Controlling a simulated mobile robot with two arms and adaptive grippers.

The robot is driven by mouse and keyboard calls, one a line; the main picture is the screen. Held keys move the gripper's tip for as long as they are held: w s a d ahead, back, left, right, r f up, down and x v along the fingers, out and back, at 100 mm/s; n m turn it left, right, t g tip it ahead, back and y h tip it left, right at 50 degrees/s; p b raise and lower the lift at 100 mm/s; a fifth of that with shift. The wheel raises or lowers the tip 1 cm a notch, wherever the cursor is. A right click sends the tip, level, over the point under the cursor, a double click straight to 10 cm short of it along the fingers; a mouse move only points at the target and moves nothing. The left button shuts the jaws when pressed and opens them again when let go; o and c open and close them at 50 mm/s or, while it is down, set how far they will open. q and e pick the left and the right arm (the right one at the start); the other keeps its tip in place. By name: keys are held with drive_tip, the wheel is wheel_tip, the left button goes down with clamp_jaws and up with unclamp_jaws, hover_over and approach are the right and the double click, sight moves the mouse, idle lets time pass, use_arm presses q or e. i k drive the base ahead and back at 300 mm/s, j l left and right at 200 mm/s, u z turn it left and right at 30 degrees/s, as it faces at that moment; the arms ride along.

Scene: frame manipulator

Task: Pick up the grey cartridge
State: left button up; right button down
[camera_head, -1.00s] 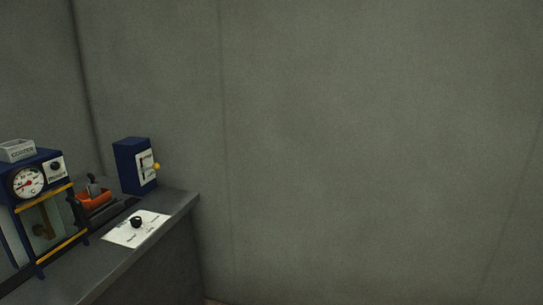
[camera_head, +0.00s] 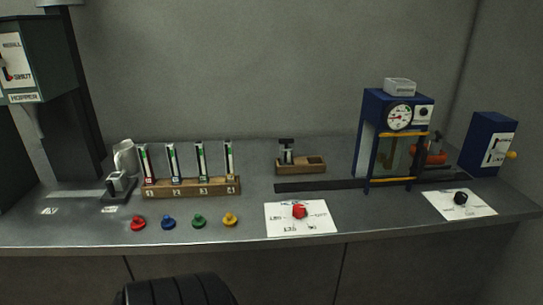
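A small grey block with a dark T-shaped handle, which looks like the grey cartridge (camera_head: 286,156), stands upright in the left slot of a two-slot wooden holder (camera_head: 313,169) at the back middle of the counter. The holder's right slot looks empty. Neither my left nor my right gripper can be made out in this view.
The counter (camera_head: 380,219) carries a wooden rack (camera_head: 190,188) with several tubes, coloured knobs in front, and a red dial on a white plate (camera_head: 302,225). A blue gauge frame (camera_head: 368,135) and a blue lever box (camera_head: 488,143) stand right. A green hopper (camera_head: 35,55) hangs left.

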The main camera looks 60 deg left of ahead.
sight(286, 154)
drive_tip(key=u, duration=1.9)
